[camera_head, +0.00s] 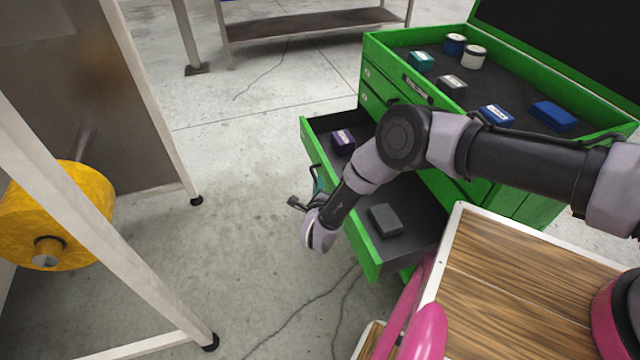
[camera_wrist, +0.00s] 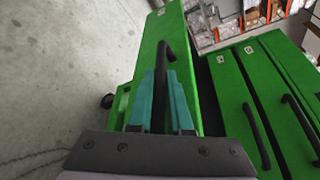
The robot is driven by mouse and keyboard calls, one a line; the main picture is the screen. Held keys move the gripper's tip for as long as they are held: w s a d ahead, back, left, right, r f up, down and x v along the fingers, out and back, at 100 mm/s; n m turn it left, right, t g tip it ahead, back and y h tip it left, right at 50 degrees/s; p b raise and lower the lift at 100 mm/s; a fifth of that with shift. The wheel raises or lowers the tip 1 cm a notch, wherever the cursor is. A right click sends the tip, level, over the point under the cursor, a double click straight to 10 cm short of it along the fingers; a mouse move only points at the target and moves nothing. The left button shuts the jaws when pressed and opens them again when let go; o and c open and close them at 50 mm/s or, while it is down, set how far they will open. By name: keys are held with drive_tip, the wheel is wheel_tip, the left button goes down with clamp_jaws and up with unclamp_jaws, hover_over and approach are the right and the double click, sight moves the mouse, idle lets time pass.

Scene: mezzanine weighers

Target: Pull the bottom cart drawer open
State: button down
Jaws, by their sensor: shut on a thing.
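The green cart (camera_head: 374,82) stands at the right, and its low drawer (camera_head: 366,252) is pulled well out in the head view. A dark grey box (camera_head: 385,219) and a purple box (camera_head: 343,141) lie in the drawer. My gripper (camera_head: 318,186) is at the outer face of the drawer front, partly hidden by my arm. In the wrist view its teal fingers (camera_wrist: 160,80) are closed around the black bar handle (camera_wrist: 166,48) of the drawer front (camera_wrist: 150,42).
Upper drawers with black handles (camera_wrist: 256,136) look shut. Small tins and boxes stand in the cart's top tray (camera_head: 565,72). A metal frame with a yellow roll (camera_head: 60,212) stands left. A wood-topped surface (camera_head: 510,270) is at lower right. Concrete floor (camera_head: 240,190) is clear before the drawer.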

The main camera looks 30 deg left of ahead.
drive_tip(key=shift+s+f, duration=0.1)
drive_tip(key=c, duration=0.8)
unclamp_jaws()
drive_tip(key=shift+c, duration=0.2)
drive_tip(key=v, duration=1)
drive_tip(key=shift+s+d, duration=0.25)
drive_tip(key=shift+d, duration=0.05)
